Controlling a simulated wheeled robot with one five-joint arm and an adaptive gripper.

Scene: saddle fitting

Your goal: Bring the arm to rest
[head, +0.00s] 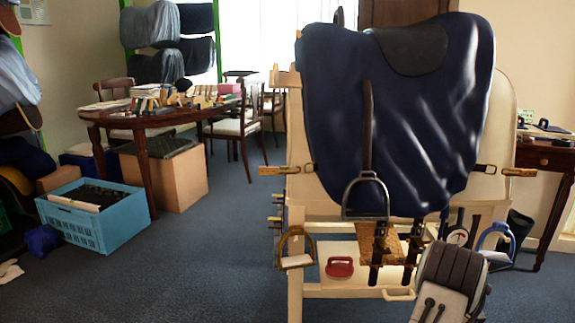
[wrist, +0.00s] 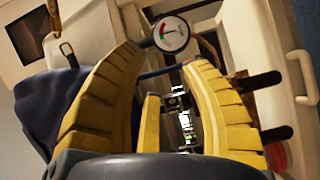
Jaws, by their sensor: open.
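My gripper (wrist: 163,62) is open in the wrist view, its two yellow ribbed fingers apart. I see nothing held between them. A round dial gauge (wrist: 170,32) shows just beyond the fingertips; whether they touch it I cannot tell. In the head view my arm shows at the lower right, in front of the stand, and the fingers cannot be made out there. The dark blue saddle (head: 400,120) sits on a cream wooden stand (head: 295,215). A metal stirrup (head: 366,195) hangs on a strap at its near side. The gauge (head: 457,236) also shows behind my arm.
A cream handle (wrist: 305,80) sticks out at right. A blue crate (head: 95,215) lies left; the floor between is clear.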

